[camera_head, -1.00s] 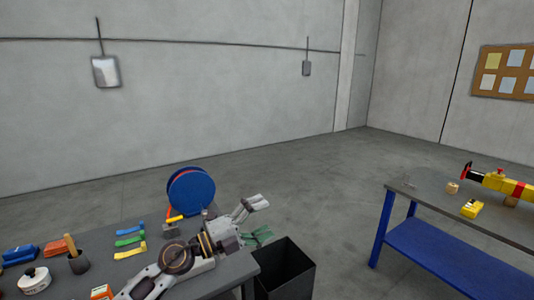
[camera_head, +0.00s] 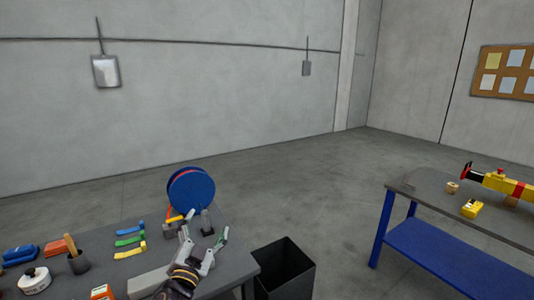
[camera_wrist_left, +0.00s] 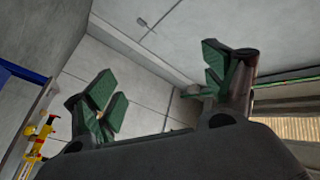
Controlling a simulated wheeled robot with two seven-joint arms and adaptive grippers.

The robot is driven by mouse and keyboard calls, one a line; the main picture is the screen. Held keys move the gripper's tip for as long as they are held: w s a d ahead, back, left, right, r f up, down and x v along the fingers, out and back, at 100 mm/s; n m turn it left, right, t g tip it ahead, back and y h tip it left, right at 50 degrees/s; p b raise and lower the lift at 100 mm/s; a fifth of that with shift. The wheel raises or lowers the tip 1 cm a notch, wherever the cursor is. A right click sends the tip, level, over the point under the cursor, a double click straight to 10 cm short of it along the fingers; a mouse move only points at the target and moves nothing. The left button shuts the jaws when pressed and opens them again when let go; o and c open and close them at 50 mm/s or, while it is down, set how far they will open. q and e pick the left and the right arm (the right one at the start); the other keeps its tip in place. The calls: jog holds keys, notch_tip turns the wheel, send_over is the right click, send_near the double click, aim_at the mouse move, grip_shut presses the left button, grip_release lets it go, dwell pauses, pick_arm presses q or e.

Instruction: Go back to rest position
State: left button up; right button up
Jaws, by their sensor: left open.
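My left gripper (camera_head: 206,226) is above the right part of the grey table, in front of a round blue disc, with its fingers pointing up and away. It is open with nothing between the fingers. My right gripper is not in view.
The grey table (camera_head: 105,266) holds a blue disc (camera_head: 191,190), several coloured strips and a white round container (camera_head: 34,280). A black open bin (camera_head: 284,270) stands at its right. A blue-legged bench (camera_head: 430,250) carries a yellow tool (camera_head: 495,182). Floor between is clear.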

pick_arm(q)
jog(key=s+a+f+n+g+y, duration=0.2)
jog(key=s+a+f+n+g, duration=0.15)
jog(key=f, duration=0.45)
jog(key=s+a+f+n+g+y, duration=0.25)
jog(key=s+f+g, duration=0.25)
jog(key=f, duration=0.4)
jog(key=s+d+f+g+h, duration=0.1)
jog(key=s+f+g, duration=0.35)
jog(key=s, duration=0.45)
jog(key=s+f+g+h, duration=0.25)
jog(key=s+f, duration=0.35)
jog(key=s, duration=0.3)
notch_tip(320, 180, down, 32)
jog(key=s+f+g, duration=0.1)
jog(key=s+g, duration=0.1)
jog(key=s+a+f, duration=0.2)
jog(key=s+f, duration=0.8)
jog(key=s, duration=0.1)
jog(key=s+a+f+g, duration=0.1)
jog(key=s+a+f, duration=0.2)
jog(key=s+f, duration=0.6)
jog(key=shift+s+f+m+y, duration=0.3)
jog(key=shift+s+f+y, duration=0.1)
jog(key=shift+s, duration=0.85)
